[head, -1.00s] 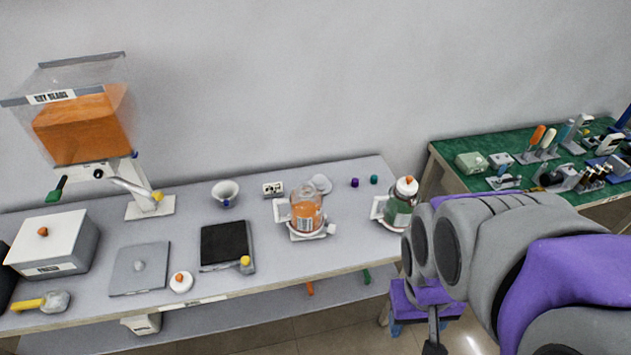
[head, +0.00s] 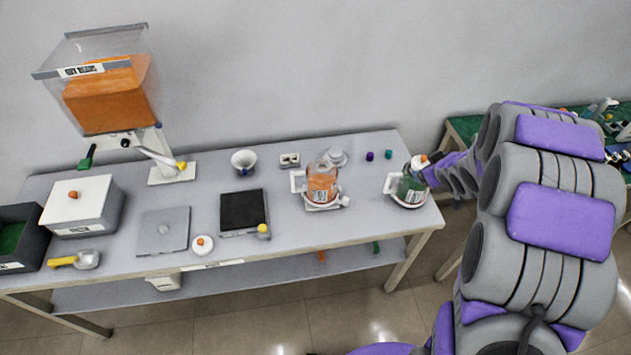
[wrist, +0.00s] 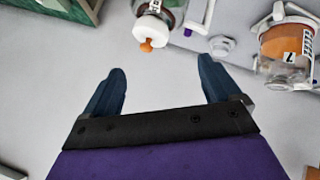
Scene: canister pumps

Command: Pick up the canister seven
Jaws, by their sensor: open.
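Canister seven, a clear canister with orange contents (head: 321,184), stands in a white holder near the table's middle right. It also shows at the right of the wrist view (wrist: 287,42), with a "7" on its label. A second canister with green contents (head: 409,186) and a white cap with an orange knob stands at the table's right end. In the wrist view, my gripper (wrist: 163,80) is open and empty, two blue fingers spread. The green canister's white cap (wrist: 150,30) is just beyond the fingertips; canister seven lies farther right. In the head view my fingers cannot be made out.
A black-topped plate (head: 242,209) and a white bowl (head: 244,161) stand left of canister seven. A white disc-like part (head: 337,157) and small purple (head: 370,156) and teal caps are behind. A green-topped table (head: 465,130) stands right, partly behind my arm.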

